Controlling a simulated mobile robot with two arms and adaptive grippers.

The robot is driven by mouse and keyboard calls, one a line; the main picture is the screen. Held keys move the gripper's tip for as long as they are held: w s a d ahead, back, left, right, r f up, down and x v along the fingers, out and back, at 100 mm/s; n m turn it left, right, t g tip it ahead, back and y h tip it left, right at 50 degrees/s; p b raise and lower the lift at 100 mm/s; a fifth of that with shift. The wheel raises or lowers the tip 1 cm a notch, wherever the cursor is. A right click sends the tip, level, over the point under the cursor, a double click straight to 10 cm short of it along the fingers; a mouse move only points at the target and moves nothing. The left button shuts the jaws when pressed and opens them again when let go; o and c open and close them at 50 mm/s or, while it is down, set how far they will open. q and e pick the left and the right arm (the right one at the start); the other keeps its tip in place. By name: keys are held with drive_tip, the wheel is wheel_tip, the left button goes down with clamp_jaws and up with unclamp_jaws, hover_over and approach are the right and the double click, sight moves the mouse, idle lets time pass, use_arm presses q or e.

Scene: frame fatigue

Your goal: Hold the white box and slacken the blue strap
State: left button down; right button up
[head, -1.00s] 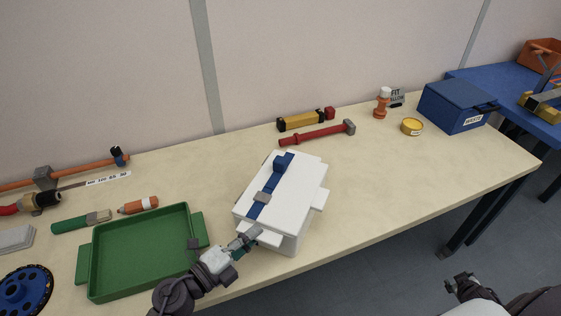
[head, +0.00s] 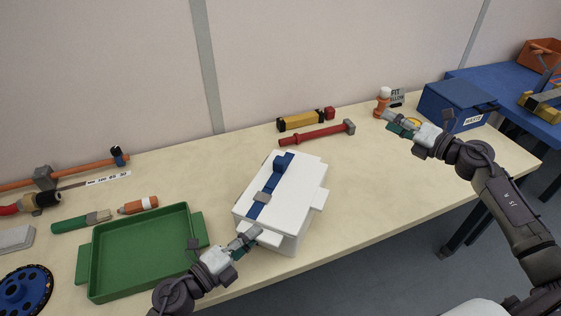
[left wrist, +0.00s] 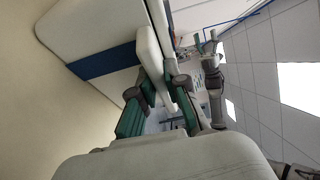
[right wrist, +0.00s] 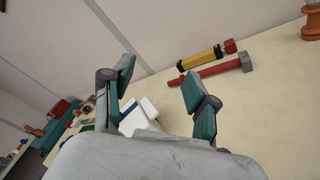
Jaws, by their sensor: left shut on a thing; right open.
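The white box (head: 300,195) stands on the table in the middle of the head view, with side tabs. The blue strap (head: 266,197) runs over its lid, with a grey buckle (head: 262,198) on it. My left gripper (head: 252,236) is shut on the box's near-left tab. In the left wrist view my left gripper (left wrist: 158,85) has its fingers around a white tab, beside the blue strap (left wrist: 105,61). My right gripper (head: 390,120) is open and empty above the table, right of the box. The right wrist view shows the box (right wrist: 138,117) beyond its open fingers (right wrist: 160,80).
A green tray (head: 140,255) lies left of the box. A red hammer (head: 315,134) and a yellow level-like tool (head: 300,121) lie behind it. The table right of the box is clear.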

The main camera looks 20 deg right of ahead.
sight(286, 162)
drive_tip(key=a+f+n+g+y, duration=0.1)
drive_tip(key=a+f+n+g, duration=0.1)
drive_tip(key=a+n, duration=0.3)
drive_tip(key=a+f+n+g+y, duration=0.1)
drive_tip(key=a+f+n+g, duration=0.1)
drive_tip(key=a+n, duration=0.3)
drive_tip(key=s+a+f+n+g+y, duration=0.1)
drive_tip(key=a+n, duration=0.4)
drive_tip(key=a, duration=0.5)
drive_tip(key=shift+a+f+g+y, duration=0.15)
drive_tip(key=shift+f+g+y, duration=0.3)
drive_tip(key=shift+g, duration=0.45)
drive_tip(key=x, duration=1.1)
drive_tip(key=shift+w+a+f, duration=0.15)
drive_tip(key=shift+w+f, duration=0.05)
drive_tip(key=shift+f, duration=0.05)
clamp_jaws()
